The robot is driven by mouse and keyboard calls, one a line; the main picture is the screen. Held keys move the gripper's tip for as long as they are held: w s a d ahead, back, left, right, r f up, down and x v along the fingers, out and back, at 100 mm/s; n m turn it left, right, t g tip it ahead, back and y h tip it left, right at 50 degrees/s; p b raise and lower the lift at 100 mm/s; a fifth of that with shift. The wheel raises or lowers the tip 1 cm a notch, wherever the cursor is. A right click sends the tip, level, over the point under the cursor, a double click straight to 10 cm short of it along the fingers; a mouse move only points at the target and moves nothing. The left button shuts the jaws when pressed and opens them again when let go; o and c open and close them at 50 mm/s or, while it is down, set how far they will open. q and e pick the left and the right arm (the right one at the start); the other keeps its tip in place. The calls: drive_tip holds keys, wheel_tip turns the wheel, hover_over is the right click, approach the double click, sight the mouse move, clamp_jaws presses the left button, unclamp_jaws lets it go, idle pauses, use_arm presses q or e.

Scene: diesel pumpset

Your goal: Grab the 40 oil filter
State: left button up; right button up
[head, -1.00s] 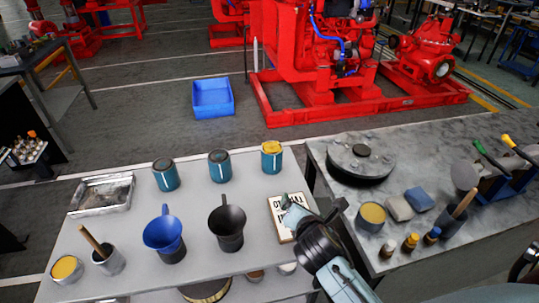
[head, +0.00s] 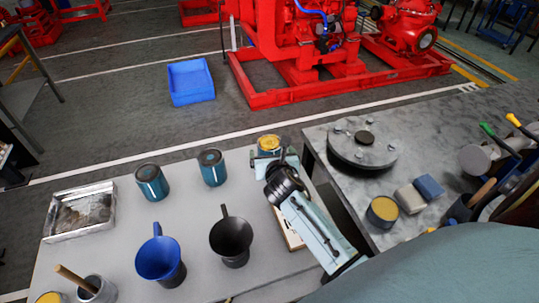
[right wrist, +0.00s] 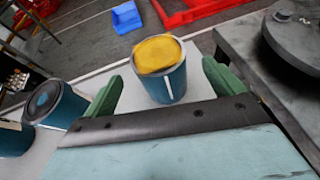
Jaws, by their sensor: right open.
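Three teal cylindrical filters stand upright in a row on the light table. The one with the yellow top (head: 269,142) is at the right end; it also shows in the right wrist view (right wrist: 168,84). The middle one (head: 212,168) and the left one (head: 152,183) have dark tops. I cannot read a 40 on any of them. My right gripper (head: 271,161) is open at the yellow-topped filter. In the right wrist view its green fingers (right wrist: 163,88) lie left and right of that filter, with visible gaps. My left gripper is not in view.
A blue funnel (head: 157,256) and a black funnel (head: 230,238) stand nearer on the table, with a metal tray (head: 82,212) at left. A card (head: 288,236) lies partly under my right arm. The grey bench (head: 318,148) at right holds a round dark lidded part (head: 362,149).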

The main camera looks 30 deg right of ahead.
sight(270, 147)
drive_tip(key=shift+w+d+f, duration=0.25)
drive_tip(key=shift+w+f, duration=0.05)
drive_tip(key=shift+w, duration=0.3)
drive_tip(key=b+x, duration=0.1)
drive_tip(key=x, duration=0.2)
drive_tip(key=shift+w+f, duration=0.15)
drive_tip(key=shift+w, duration=0.05)
drive_tip(key=shift+w+d+f, duration=0.1)
drive_tip(key=shift+w+d, duration=0.05)
drive_tip(key=shift+w, duration=0.05)
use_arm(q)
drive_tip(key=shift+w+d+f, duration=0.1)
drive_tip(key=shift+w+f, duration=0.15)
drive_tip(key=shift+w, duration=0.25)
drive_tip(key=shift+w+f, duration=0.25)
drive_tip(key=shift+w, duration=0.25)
use_arm(e)
drive_tip(key=c, duration=1.4)
